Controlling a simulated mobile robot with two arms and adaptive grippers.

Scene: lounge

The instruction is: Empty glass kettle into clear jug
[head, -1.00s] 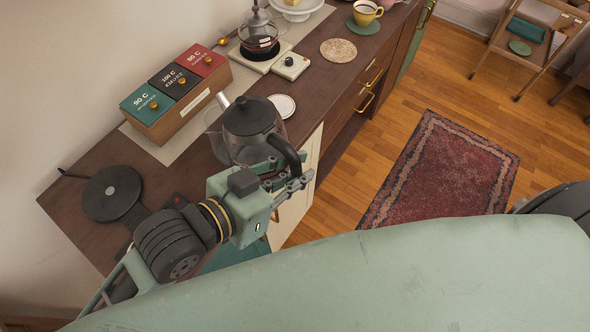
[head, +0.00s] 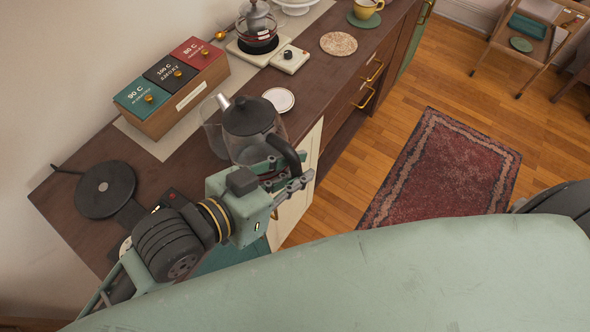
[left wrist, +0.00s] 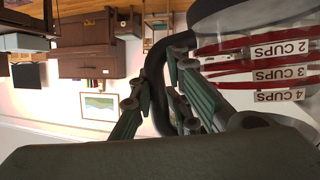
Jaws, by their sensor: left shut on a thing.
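The glass kettle (head: 247,146), with a black lid and black handle, is above the front edge of the counter. My left gripper (head: 291,178) is shut on its handle; the handle also shows between the fingers in the left wrist view (left wrist: 160,75). The kettle's metal spout points up and left, close to the clear jug (head: 212,136), which is partly hidden behind the kettle. Any liquid level is unclear. My right gripper is out of view.
The dark wooden counter (head: 85,237) holds a box with three labelled lids (head: 180,112), a round black hot plate (head: 105,189), a white disc (head: 279,99), a cork mat (head: 338,44) and a glass pot (head: 258,38). A red rug (head: 440,175) lies on the floor.

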